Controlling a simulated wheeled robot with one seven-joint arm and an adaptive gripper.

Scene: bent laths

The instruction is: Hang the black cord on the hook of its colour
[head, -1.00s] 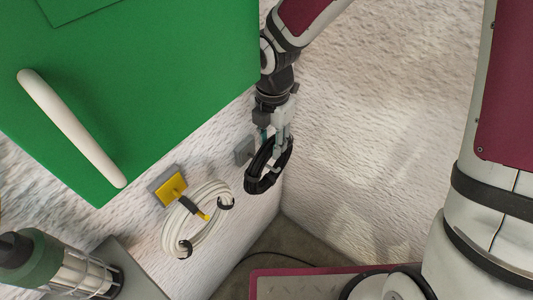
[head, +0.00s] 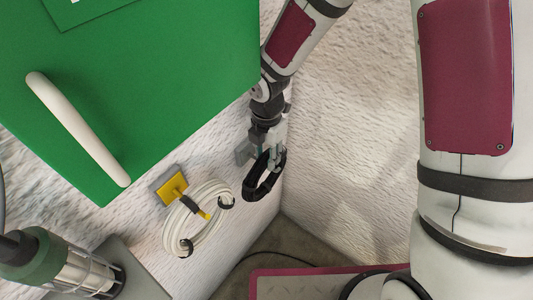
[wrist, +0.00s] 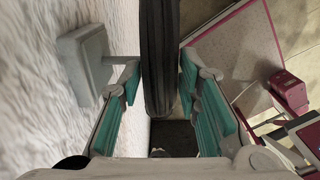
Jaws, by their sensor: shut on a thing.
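The black cord (head: 250,189) is a coiled loop hanging from my gripper (head: 274,158), close to the wall. In the wrist view the cord (wrist: 158,60) stands as a thick dark band between the teal finger pads of my gripper (wrist: 160,85), which is shut on it. A grey hook plate (head: 242,151) is on the wall just left of my gripper. In the wrist view this grey hook (wrist: 85,62) has a short peg reaching toward the cord. I cannot tell whether peg and cord touch; my gripper partly hides the hook in the head view.
A green cabinet (head: 150,90) with a white handle (head: 78,130) juts out above. A green and metal cylindrical object (head: 60,265) stands lower left. The right wall is bare.

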